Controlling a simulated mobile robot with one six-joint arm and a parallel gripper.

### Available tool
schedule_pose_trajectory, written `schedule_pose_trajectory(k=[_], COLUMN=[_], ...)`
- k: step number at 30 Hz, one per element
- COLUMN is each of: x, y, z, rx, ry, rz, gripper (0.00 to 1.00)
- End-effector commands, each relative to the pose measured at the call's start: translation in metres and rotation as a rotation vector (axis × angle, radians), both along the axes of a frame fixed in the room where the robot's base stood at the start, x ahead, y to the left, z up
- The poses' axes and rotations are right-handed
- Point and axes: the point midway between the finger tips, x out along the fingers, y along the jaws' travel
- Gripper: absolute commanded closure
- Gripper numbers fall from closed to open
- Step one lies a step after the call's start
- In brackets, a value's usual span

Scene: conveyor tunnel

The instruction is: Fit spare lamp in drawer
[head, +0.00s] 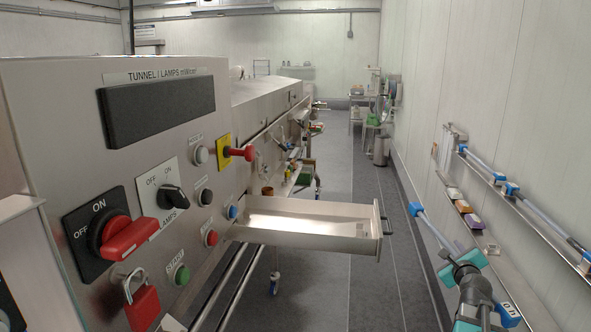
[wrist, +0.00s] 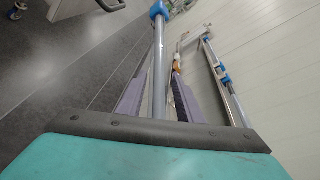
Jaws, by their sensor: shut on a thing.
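The lamp is a slim glass tube with blue end caps (head: 431,232). It also shows in the wrist view (wrist: 159,60), running away between the fingers with one blue cap at its far end. My gripper (head: 462,264) is shut on this tube, to the right of the drawer and apart from it; its two fingers flank the tube in the wrist view (wrist: 158,98). The drawer (head: 300,240) is a shallow metal tray, pulled out from the machine. The part of its inside that I see looks empty.
The machine's control panel (head: 125,190) with switches and buttons stands at the left. The drawer's handle (head: 388,226) sticks out into the aisle. Grey floor (head: 400,285) between is clear.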

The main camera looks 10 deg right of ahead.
Motion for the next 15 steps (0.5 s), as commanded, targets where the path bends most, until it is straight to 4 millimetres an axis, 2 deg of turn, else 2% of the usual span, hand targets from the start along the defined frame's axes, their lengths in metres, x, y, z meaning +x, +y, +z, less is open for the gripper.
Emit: schedule_pose_trajectory(k=[1, 15], x=[0.008, 0.063], y=[0.014, 0.135], z=[0.004, 0.027], rx=[-0.001, -0.001], ry=[-0.002, -0.002], rz=[0.017, 0.147], gripper=[1.0, 1.0])
